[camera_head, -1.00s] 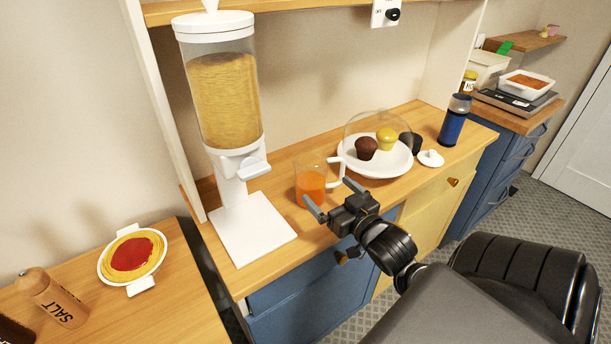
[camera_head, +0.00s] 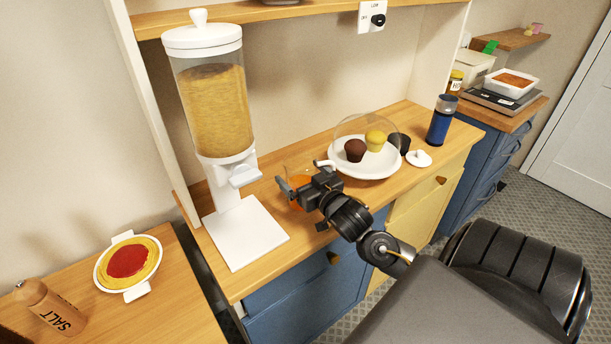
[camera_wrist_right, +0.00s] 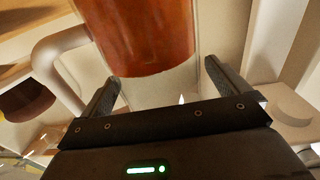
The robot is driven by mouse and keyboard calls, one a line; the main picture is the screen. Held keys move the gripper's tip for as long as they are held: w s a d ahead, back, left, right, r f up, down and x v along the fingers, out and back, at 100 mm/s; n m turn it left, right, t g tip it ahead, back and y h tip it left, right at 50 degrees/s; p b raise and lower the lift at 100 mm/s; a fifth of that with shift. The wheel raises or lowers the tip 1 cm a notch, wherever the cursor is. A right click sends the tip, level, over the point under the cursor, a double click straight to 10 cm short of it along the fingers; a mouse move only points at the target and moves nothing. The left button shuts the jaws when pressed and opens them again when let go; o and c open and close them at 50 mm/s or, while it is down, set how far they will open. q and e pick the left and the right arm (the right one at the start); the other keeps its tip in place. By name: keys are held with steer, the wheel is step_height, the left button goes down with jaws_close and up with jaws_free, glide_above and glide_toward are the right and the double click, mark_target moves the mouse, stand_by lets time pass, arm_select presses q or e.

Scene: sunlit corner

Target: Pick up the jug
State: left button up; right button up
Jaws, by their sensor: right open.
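The jug (camera_head: 297,179) is clear with orange contents and a white handle. It stands on the wooden counter, mostly hidden behind my right gripper (camera_head: 301,177) in the head view. In the right wrist view the jug (camera_wrist_right: 140,35) looks large, just beyond the gap between the fingertips of my right gripper (camera_wrist_right: 161,78). The white handle (camera_wrist_right: 58,62) is on the left, outside the left finger. The right gripper is open and empty; whether a finger touches the jug I cannot tell. My left gripper is not in view.
A white cereal dispenser (camera_head: 212,105) stands left of the jug. A white plate (camera_head: 365,170) with muffins under a clear dome is close on the right. A blue bottle (camera_head: 441,120) stands farther right. The counter front between dispenser and plate has some bare wood.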

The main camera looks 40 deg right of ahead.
mark_target(293, 157)
steer(key=shift+w+d, duration=0.1)
steer(key=shift+w, duration=0.5)
steer(key=c, duration=1.5)
steer(key=shift+r, duration=0.25)
steer(key=shift+r, duration=1.2)
steer(key=shift+s+d+r+p, duration=1.2)
steer(key=shift+s+d+r, duration=3.65)
steer(key=shift+d+r, duration=0.15)
steer(key=shift+s, duration=0.1)
